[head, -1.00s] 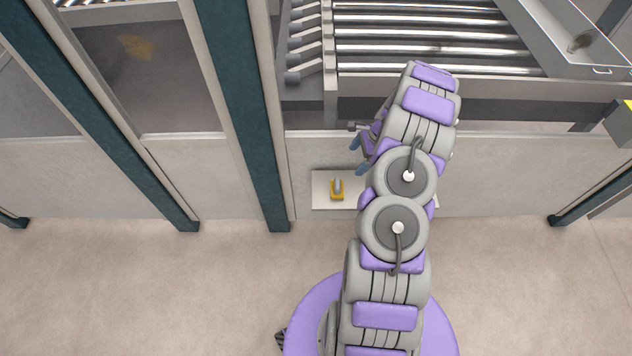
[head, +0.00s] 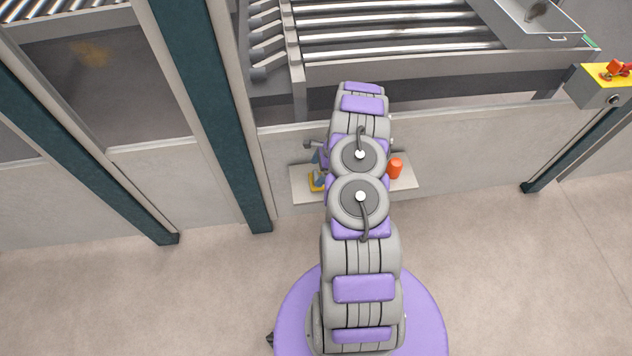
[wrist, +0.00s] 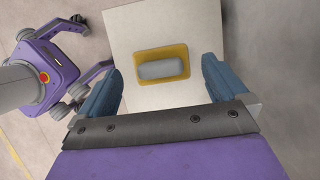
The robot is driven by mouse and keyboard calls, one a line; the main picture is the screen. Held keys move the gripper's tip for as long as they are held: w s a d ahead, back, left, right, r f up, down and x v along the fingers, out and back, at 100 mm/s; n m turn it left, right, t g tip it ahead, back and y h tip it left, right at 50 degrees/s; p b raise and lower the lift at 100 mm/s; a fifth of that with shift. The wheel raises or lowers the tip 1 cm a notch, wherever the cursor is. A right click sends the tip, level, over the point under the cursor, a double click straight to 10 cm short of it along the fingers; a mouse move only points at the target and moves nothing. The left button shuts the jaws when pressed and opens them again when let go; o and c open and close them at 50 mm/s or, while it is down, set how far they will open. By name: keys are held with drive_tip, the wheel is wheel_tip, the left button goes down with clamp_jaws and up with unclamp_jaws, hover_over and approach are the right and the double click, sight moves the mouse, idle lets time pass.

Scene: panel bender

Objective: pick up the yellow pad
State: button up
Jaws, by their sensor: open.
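The yellow pad (wrist: 162,64), with a grey rounded block on top, lies on a pale shelf (wrist: 140,18) in the wrist view. In the head view only part of the yellow pad (head: 315,187) shows, because my arm hides the rest. My gripper (wrist: 161,66) is open and empty. Its two blue fingers stand apart to the left and right of the pad in the wrist view, with a gap on each side. I cannot tell how high they are above the shelf.
An orange cylinder (head: 395,168) stands on the same shelf (head: 405,182), right of my arm. A low panel wall (head: 450,140) and roller conveyor (head: 390,35) are behind. A yellow-topped control box (head: 600,84) is at right. The floor in front is clear.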

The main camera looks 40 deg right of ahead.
sight(317, 175)
drive_tip(key=shift+a+f, duration=0.2)
drive_tip(key=shift+f, duration=0.05)
drive_tip(key=f, duration=0.2)
drive_tip(key=f+b, duration=0.1)
drive_tip(key=f, duration=0.1)
drive_tip(key=shift+w+a+f, duration=0.15)
drive_tip(key=shift+w+f, duration=0.05)
drive_tip(key=shift+f, duration=0.1)
drive_tip(key=shift+w+a+f+b, duration=0.1)
drive_tip(key=shift+a+f+b, duration=0.05)
drive_tip(key=shift+f+b, duration=0.15)
drive_tip(key=shift+a+r, duration=0.15)
drive_tip(key=shift+a, duration=0.2)
drive_tip(key=shift+c, duration=1)
drive_tip(key=shift+d, duration=0.2)
drive_tip(key=c, duration=0.6)
drive_tip(key=shift+o, duration=0.2)
